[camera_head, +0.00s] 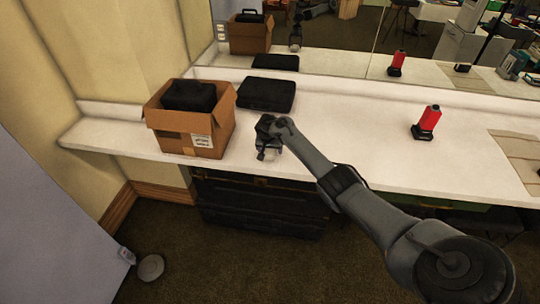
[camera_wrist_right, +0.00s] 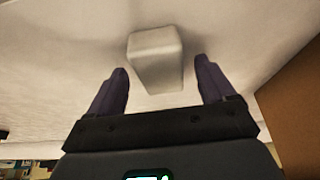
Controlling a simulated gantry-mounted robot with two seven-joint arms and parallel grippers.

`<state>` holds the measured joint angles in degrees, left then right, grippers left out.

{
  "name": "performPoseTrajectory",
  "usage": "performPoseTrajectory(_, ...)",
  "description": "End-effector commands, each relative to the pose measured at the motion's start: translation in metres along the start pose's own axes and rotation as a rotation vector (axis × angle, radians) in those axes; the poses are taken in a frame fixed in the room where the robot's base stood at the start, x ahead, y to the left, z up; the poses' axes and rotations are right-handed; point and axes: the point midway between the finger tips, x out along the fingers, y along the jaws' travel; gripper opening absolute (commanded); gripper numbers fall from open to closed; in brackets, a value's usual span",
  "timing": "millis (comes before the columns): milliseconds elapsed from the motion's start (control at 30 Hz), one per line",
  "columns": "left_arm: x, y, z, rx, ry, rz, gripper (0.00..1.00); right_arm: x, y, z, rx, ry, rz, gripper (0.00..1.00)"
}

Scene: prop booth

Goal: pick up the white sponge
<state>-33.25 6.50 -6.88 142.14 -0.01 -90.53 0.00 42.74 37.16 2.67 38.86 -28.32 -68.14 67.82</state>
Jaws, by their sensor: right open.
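The white sponge (camera_wrist_right: 155,48) is a pale block on the white counter in the right wrist view. It lies just ahead of and partly between the spread fingers of my right gripper (camera_wrist_right: 161,66). The fingers are open, one on each side, with a gap between each and the sponge. In the head view my right gripper (camera_head: 268,152) is low over the counter, right of the cardboard box. The gripper and arm mostly hide the sponge there. My left gripper is not in view.
A cardboard box (camera_head: 172,143) holding a black case (camera_head: 188,97) stands left of the gripper. A flat black case (camera_head: 266,94) lies behind it. A red and black object (camera_head: 427,122) stands on the counter (camera_head: 370,145) at right. A mirror (camera_head: 335,55) runs along the back.

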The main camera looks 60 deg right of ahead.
Motion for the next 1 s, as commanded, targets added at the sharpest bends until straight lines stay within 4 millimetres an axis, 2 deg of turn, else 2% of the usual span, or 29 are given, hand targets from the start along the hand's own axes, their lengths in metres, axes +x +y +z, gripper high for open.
performPoseTrajectory(33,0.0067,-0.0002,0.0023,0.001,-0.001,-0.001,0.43,0.0076,-0.0003,0.0006,0.001,0.000,0.000,0.83)
performPoseTrajectory(133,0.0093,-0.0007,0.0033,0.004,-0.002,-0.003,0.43,0.0124,0.0003,0.0001,0.002,0.001,0.000,0.83)
performPoseTrajectory(433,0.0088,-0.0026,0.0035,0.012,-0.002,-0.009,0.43,0.0127,0.0001,-0.0006,0.001,0.001,0.000,0.81)
performPoseTrajectory(700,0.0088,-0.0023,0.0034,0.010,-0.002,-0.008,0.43,0.0128,0.0001,-0.0003,0.000,0.001,0.000,0.40)
performPoseTrajectory(800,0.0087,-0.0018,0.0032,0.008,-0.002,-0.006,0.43,0.0128,0.0000,-0.0003,0.001,0.001,0.000,0.28)
performPoseTrajectory(1000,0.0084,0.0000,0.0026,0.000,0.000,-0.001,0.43,0.0127,0.0000,-0.0003,0.000,0.001,0.000,0.27)
